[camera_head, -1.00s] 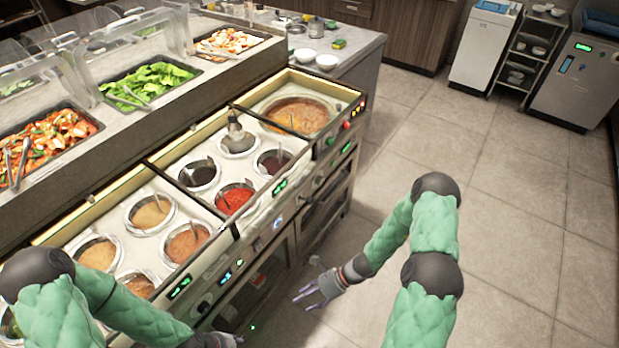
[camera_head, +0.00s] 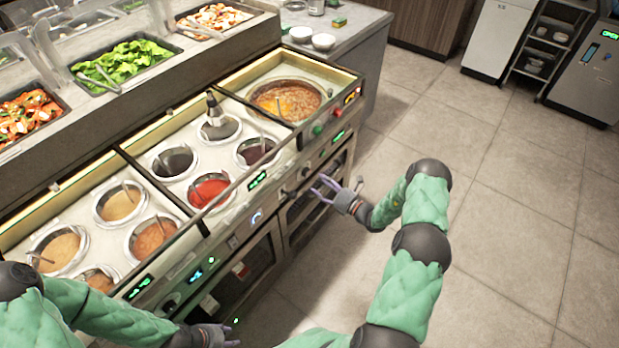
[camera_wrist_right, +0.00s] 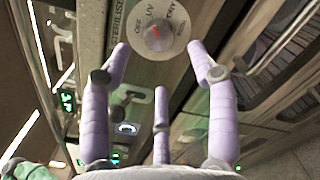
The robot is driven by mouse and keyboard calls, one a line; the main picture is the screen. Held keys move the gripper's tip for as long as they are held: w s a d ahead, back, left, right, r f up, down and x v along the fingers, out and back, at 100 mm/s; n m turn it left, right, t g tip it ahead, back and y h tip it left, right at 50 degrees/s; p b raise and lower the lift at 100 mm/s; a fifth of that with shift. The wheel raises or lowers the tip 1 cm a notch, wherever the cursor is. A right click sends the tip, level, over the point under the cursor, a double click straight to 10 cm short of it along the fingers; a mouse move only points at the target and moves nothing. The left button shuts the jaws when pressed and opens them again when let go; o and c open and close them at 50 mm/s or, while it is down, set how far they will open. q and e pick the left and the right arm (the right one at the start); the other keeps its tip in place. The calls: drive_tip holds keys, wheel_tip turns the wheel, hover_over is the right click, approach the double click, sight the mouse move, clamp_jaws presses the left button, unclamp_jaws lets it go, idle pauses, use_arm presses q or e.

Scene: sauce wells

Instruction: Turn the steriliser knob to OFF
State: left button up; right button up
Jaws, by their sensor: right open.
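The steriliser knob's round white dial (camera_wrist_right: 150,42) is at the top of the right wrist view, beside a strip lettered STERILISE. Its lettering includes UV and DRY, with another label at the left that seems to read OFF. A red mark on the knob appears to point up towards UV. My right gripper (camera_head: 323,187) is by the oven-height front of the counter in the head view. In the wrist view, its purple fingers (camera_wrist_right: 158,50) are spread either side of the dial, apart from it and empty. My left gripper (camera_head: 215,336) is low at the bottom edge, its fingers too small to judge.
The counter holds several sauce wells (camera_head: 124,203) and a large soup well (camera_head: 285,98). Green displays (camera_head: 257,180) and other controls line its front panel. A salad bar with greens (camera_head: 125,62) runs behind. Open tiled floor (camera_head: 510,190) lies to the right.

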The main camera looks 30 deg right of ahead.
sight(308, 175)
drive_tip(key=shift+b+x, duration=0.8)
drive_tip(key=shift+x, duration=2.35)
drive_tip(key=shift+f, duration=0.1)
drive_tip(key=c, duration=1.1)
